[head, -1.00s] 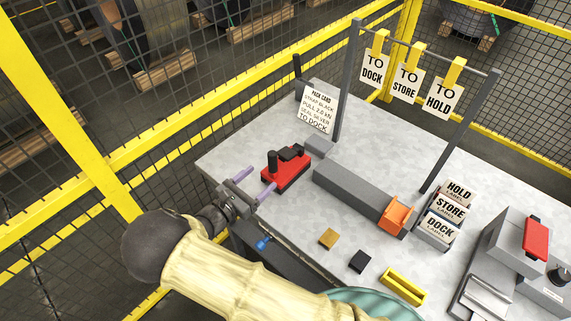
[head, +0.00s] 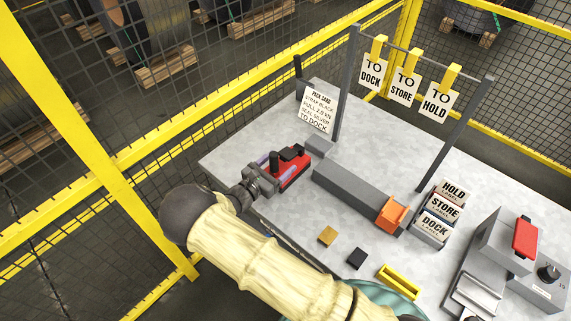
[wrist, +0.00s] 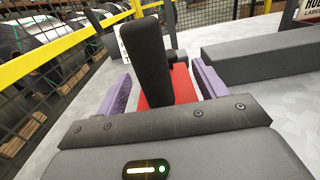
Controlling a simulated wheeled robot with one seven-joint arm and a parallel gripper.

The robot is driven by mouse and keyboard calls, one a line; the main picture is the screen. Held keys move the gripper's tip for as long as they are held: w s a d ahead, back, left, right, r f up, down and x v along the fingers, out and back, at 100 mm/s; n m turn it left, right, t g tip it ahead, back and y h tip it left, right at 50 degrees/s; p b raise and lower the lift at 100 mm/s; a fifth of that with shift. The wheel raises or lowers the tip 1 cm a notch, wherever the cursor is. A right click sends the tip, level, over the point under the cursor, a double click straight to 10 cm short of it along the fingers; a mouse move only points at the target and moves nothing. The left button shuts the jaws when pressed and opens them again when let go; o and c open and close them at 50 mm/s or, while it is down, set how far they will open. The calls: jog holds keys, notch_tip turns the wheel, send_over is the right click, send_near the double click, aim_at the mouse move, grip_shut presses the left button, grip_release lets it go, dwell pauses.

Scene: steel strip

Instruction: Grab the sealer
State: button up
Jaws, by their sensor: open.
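The sealer (head: 293,168) is a red tool with a black upright handle and black top parts. It sits on the grey table near its left edge. In the wrist view, its black handle (wrist: 150,62) stands between the two purple fingers, with the red body (wrist: 178,86) beyond. My gripper (head: 271,165) is open around the sealer's near end, one finger on each side. In the wrist view, my gripper (wrist: 160,85) shows gaps between the handle and both fingers.
A long grey block (head: 350,188) with an orange piece (head: 392,214) lies right of the sealer. A pack card (head: 318,109) stands behind it. A gold square (head: 327,236), a black square (head: 356,258) and a yellow holder (head: 398,284) lie nearer the front. Yellow-framed mesh fencing (head: 130,155) runs along the left.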

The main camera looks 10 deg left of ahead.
jog(key=shift+x, duration=0.8)
grip_shut()
jog(key=shift+w+r, duration=0.1)
jog(key=shift+r, duration=0.05)
